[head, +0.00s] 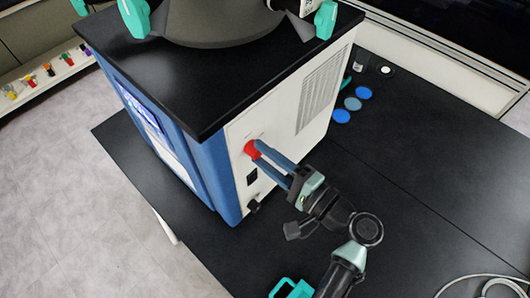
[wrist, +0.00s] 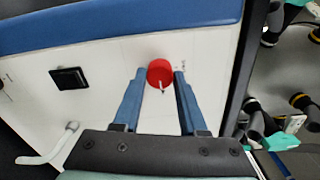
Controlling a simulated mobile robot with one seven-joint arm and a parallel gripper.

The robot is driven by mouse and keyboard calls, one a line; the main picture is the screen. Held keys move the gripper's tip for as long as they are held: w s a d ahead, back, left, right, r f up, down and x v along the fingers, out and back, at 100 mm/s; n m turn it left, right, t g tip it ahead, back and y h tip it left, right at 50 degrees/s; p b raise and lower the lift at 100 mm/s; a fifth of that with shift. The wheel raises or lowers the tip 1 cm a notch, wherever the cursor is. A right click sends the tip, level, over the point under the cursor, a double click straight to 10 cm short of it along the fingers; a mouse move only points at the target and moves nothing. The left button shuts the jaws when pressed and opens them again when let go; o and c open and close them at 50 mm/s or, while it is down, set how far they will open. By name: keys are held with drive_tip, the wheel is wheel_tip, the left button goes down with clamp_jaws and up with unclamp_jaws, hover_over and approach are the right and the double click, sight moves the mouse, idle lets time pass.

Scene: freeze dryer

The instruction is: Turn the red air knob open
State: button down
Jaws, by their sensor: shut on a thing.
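The red air knob (head: 252,149) sits on the white side panel of the freeze dryer (head: 283,121), near its blue front edge. In the wrist view the red knob (wrist: 160,73) is round with a small pale mark on its lower part. My gripper (head: 256,153) reaches it from the right with its long blue fingers. In the wrist view the fingertips of my gripper (wrist: 160,74) lie on the left and right sides of the knob, shut on it. The fingers hide part of the knob in the head view.
A black square switch (wrist: 69,78) and a pale hooked spout (wrist: 50,148) are on the same panel. The black top (head: 220,70) overhangs the panel. Blue discs (head: 342,116) lie on the black table (head: 420,165) behind my arm. The table right of my arm is mostly clear.

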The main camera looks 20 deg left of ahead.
idle(0.4)
drive_tip(key=shift+c, duration=2.2)
unclamp_jaws()
drive_tip(key=shift+d, duration=0.15)
drive_tip(key=b+v, duration=0.5)
drive_tip(key=v, duration=0.7)
drive_tip(key=shift+d, duration=0.35)
drive_tip(key=shift+r, duration=0.1)
